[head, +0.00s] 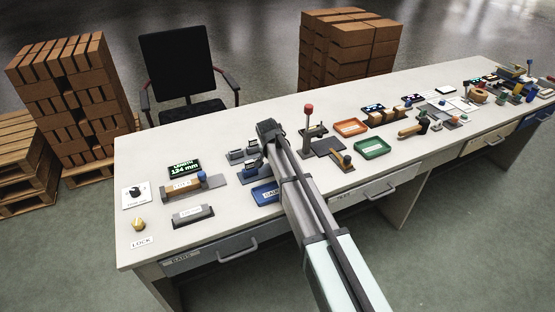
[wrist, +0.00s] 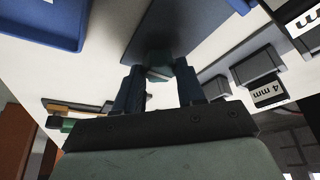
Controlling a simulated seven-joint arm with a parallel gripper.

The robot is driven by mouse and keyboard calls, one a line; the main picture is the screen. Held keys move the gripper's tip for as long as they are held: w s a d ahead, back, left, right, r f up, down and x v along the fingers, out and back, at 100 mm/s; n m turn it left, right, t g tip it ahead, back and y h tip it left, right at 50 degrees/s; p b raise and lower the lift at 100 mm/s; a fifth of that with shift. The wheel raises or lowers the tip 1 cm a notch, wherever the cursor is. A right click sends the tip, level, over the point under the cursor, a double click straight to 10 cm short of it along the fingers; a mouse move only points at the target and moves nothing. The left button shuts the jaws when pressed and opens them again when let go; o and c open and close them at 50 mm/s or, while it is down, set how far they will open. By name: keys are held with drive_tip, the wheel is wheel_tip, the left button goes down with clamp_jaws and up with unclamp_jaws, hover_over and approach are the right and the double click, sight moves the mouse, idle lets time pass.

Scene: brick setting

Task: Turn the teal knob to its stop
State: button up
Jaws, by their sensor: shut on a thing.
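The teal knob (wrist: 159,58) shows in the wrist view, beside a dark blue-grey plate (wrist: 190,22). My gripper (wrist: 160,76) has one finger on each side of the knob and is shut on it. The fingers and the gripper body cover part of the knob, so its turn angle cannot be read. In the head view my gripper (head: 268,132) is over the left-middle of the table, and my arm hides the knob there.
A blue tray (wrist: 40,22) and a block marked "4 mm" (wrist: 268,93) lie near my gripper. On the white table (head: 225,240) stand a display reading 124 mm (head: 184,168), an upright post with a red top (head: 309,115), an orange tray (head: 350,127) and a green tray (head: 371,148).

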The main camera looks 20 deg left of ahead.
drive_tip(key=shift+m, duration=0.4)
drive_tip(key=o, duration=1)
drive_tip(key=shift+o, duration=0.2)
drive_tip(key=v, duration=1.3)
drive_tip(key=shift+a+r, duration=0.25)
drive_tip(key=shift+r, duration=0.1)
drive_tip(key=shift+s, duration=0.1)
